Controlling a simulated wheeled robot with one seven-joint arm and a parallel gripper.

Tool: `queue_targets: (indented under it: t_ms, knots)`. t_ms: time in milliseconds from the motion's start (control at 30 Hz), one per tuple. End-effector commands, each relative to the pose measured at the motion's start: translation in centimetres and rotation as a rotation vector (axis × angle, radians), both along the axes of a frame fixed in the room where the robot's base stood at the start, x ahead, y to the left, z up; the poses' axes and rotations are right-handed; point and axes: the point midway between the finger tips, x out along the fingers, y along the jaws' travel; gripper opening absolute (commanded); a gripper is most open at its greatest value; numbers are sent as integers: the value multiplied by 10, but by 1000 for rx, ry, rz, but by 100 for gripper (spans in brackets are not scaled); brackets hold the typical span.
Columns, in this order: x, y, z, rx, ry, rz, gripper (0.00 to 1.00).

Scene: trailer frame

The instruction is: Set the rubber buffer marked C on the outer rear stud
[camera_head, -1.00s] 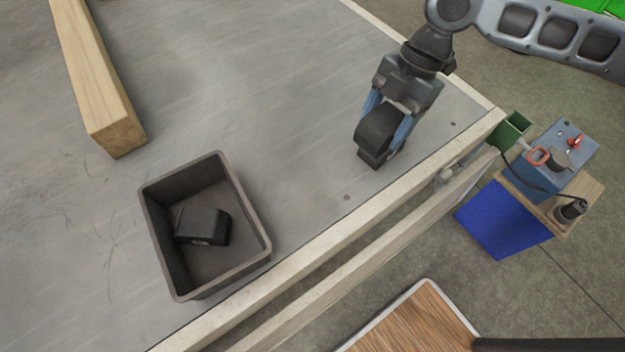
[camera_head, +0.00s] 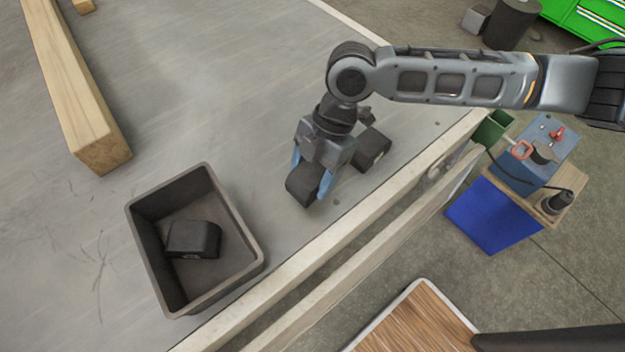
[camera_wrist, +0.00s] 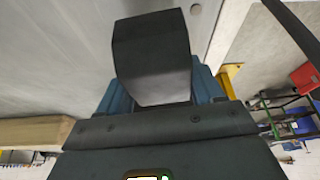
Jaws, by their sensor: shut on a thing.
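My gripper (camera_head: 311,180) has blue fingers and is shut on a black rubber buffer (camera_head: 302,187), held over the grey deck near its right edge. The held buffer also fills the top middle of the wrist view (camera_wrist: 152,55), between the blue fingers. No letter is readable on it. A second black buffer (camera_head: 374,148) sits on the deck just right of the gripper, partly behind it. A third black buffer (camera_head: 193,239) lies in the dark bin (camera_head: 137,228).
A long wooden beam (camera_head: 72,90) lies at the left of the deck. The pale frame rail (camera_head: 300,258) runs along the deck's edge, with a gap below it. A blue box with tools (camera_head: 535,160) stands beyond the rail. Bare deck lies between beam and gripper.

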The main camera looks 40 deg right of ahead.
Motion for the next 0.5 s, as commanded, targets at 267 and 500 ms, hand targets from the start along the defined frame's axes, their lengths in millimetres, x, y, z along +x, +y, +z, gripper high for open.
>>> queue_targets:
  t_ms: [267,500]
  knots:
    - [0,1,-25,1,3,-3,25]
    - [0,0,-36,-1,1,0,25]
